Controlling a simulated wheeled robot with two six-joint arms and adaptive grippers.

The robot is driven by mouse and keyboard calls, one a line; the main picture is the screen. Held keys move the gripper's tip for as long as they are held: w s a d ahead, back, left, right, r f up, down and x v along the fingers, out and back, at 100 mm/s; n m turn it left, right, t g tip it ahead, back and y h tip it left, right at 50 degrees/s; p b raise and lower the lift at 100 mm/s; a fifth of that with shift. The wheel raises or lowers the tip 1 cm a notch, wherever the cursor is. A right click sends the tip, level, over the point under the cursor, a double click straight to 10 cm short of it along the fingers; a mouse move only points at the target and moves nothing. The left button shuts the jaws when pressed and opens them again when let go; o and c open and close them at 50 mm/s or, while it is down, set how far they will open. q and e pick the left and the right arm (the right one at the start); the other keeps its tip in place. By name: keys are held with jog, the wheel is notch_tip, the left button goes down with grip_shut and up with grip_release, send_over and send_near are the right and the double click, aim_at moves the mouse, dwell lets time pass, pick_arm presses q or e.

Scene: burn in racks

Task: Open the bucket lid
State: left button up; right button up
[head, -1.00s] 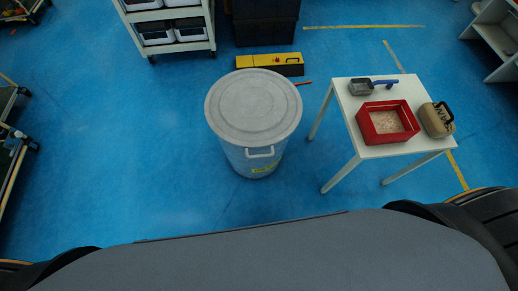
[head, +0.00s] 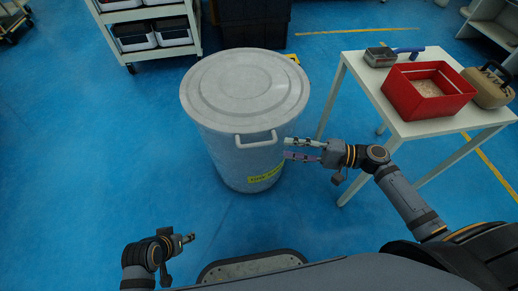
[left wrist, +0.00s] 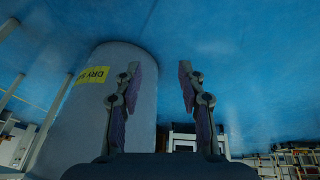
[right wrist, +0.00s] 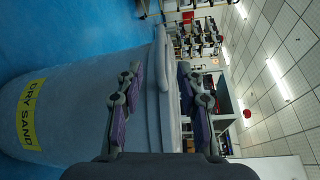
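The grey bucket (head: 240,150) stands upright on the blue floor ahead of me, with a yellow "DRY SAND" label. Its round lid (head: 246,85) sits flat on top, and a light handle (head: 256,140) shows at the front just below the rim. My right gripper (head: 286,148) is beside the bucket's front right side, below the rim; its fingers are apart and empty. In the right wrist view the rim and handle (right wrist: 171,62) appear beyond the open fingers (right wrist: 158,75). My left gripper (head: 191,237) is low, in front and left of the bucket; the left wrist view shows its fingers (left wrist: 159,75) apart and empty.
A white table (head: 402,128) stands right of the bucket, close to my right arm. It bears a red box (head: 425,92), a tan case (head: 489,88) and a small grey container (head: 380,57). A white shelf cart (head: 150,14) is behind. The floor left of the bucket is clear.

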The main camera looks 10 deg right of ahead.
aim_at(259, 143)
jog(key=b+x, duration=0.2)
jog(key=x, duration=0.6)
jog(key=shift+x, duration=1.15)
pick_arm(q)
jog(key=w+t, duration=0.2)
jog(key=w, duration=0.1)
jog(key=w+r+t, duration=0.1)
jog(key=w, duration=0.1)
pick_arm(e)
grip_shut()
